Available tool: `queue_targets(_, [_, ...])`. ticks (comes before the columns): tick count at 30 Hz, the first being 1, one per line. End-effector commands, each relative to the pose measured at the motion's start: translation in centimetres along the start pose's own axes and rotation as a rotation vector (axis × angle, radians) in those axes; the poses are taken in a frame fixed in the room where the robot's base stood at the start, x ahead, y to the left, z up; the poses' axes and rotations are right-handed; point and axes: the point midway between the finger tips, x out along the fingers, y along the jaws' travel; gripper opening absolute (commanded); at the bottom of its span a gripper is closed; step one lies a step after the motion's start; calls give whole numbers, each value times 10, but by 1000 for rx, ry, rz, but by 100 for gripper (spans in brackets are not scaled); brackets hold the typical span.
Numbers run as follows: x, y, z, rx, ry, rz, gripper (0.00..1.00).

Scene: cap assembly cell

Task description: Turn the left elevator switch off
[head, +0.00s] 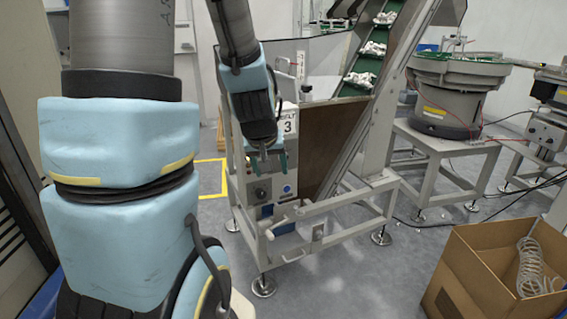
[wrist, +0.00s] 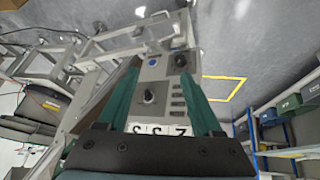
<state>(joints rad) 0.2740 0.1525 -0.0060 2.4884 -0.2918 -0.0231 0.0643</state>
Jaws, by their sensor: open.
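The control panel (head: 270,184) is on the front of the elevator frame, below a label with a 3. It has a black rotary switch (head: 260,193) at lower left and a blue button (head: 287,188) at lower right. In the wrist view the panel appears upside down, with that switch (wrist: 181,61), the blue button (wrist: 152,62) and a second black rotary switch (wrist: 149,96). My gripper (head: 267,165) is open and empty in front of the panel's upper part. Its two green fingers (wrist: 163,70) frame the second switch, apparently without touching; the head view hides that switch.
The inclined elevator (head: 361,77) rises behind the panel. A metal bar frame (head: 310,212) juts out below it. A bowl feeder (head: 450,95) stands at the right, with an open cardboard box (head: 487,275) in front. The floor in front of the panel is clear.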

Motion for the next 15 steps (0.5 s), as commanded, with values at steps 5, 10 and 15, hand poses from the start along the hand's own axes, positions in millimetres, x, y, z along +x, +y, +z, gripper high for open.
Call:
queue_targets(5, [80,45,-36,-58,319,-12,67])
queue_targets(10, [118,68,-55,-113,610,-116,67])
queue_targets(15, [130,77,-49,-141,859,-279,67])
